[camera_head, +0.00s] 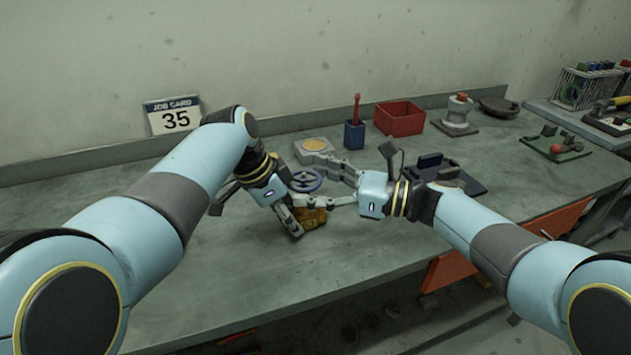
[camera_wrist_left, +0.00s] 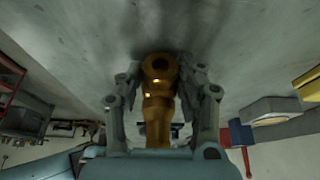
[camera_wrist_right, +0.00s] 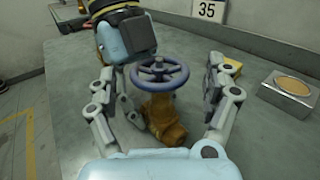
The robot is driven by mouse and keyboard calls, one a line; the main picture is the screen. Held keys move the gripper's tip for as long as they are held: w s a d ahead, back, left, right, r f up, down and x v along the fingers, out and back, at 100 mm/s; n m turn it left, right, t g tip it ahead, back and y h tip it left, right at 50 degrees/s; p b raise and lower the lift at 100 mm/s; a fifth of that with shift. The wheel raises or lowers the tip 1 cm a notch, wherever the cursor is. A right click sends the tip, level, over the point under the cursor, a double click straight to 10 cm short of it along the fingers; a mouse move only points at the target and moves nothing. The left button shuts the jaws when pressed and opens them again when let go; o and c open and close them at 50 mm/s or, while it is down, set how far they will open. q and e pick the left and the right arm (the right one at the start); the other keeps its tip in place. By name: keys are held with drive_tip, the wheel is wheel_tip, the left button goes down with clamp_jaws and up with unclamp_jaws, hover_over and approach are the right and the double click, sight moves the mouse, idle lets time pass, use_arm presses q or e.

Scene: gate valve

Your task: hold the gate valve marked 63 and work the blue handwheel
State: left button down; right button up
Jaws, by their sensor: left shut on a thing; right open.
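The gate valve has a brass-coloured body (camera_head: 311,218) and a blue handwheel (camera_head: 305,181) on top. No number on it is readable. My left gripper (camera_head: 296,211) is shut on the brass body, which fills the space between its fingers (camera_wrist_left: 160,95) in the left wrist view. My right gripper (camera_head: 318,180) is open, with one finger on each side of the handwheel. In the right wrist view the blue wheel (camera_wrist_right: 160,72) stands upright on the body (camera_wrist_right: 163,118), and gaps show between its rim and both fingers. Fingers partly hide the body in the head view.
A job card (camera_head: 173,115) at the wall reads 35. Behind the valve are a grey block with a yellowish disc (camera_head: 314,146), a blue cup with a red tool (camera_head: 354,134) and a red bin (camera_head: 400,118). A dark fixture (camera_head: 445,172) lies right. The front bench (camera_head: 260,275) is clear.

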drive_tip(key=shift+c, duration=0.4)
drive_tip(key=c, duration=1.1)
drive_tip(key=shift+s+a+f+m+t+h, duration=0.15)
drive_tip(key=shift+m+t+h, duration=0.15)
drive_tip(key=shift+t, duration=0.3)
drive_tip(key=shift+m+t+h, duration=0.3)
drive_tip(key=shift+m+t, duration=0.2)
drive_tip(key=o, duration=1.2)
drive_tip(key=shift+s, duration=0.1)
drive_tip(key=v, duration=1.2)
